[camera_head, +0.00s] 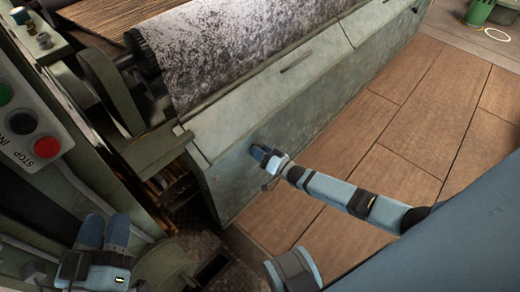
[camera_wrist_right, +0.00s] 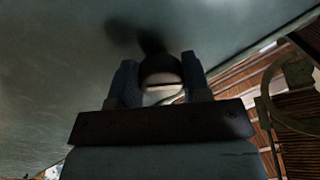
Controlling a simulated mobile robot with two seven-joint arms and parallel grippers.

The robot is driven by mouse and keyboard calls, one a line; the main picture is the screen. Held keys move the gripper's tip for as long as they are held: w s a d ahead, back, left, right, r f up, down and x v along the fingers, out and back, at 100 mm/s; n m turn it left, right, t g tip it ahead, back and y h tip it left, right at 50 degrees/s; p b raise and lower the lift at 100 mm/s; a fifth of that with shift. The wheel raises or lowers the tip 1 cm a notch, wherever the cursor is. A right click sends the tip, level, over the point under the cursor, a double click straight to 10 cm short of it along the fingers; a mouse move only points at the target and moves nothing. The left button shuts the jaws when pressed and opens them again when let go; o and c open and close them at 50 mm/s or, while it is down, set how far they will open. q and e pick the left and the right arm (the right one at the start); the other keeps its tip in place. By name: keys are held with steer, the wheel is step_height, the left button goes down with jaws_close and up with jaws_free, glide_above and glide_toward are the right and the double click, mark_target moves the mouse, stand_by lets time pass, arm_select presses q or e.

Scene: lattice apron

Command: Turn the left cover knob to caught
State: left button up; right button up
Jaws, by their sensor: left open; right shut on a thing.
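The left cover knob (camera_wrist_right: 161,70) is a dark round knob with a pale lower edge, on the grey-green cover (camera_head: 300,110). My right gripper (camera_head: 264,156) reaches the cover's front face from the right and is shut on the knob, one blue finger on each side in the right wrist view. In the head view the gripper hides most of the knob. I cannot tell the knob's setting. My left gripper (camera_head: 104,230) is open and empty at the lower left, well away from the cover.
A speckled roller (camera_head: 230,45) lies behind the cover. A control panel with a red stop button (camera_head: 47,147) is at the left. Open machine works show below the cover's left end. Wooden floor (camera_head: 420,110) lies clear to the right. A green object (camera_head: 480,12) stands far right.

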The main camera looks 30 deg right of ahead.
steer(key=m, duration=0.5)
steer(key=shift+h, duration=0.3)
steer(key=m, duration=0.3)
steer(key=shift+m, duration=0.4)
steer(key=shift+m+t+h+b, duration=0.3)
steer(key=shift+m+b, duration=0.05)
steer(key=shift+m, duration=0.25)
steer(key=o, duration=0.9)
steer(key=shift+s, duration=0.15)
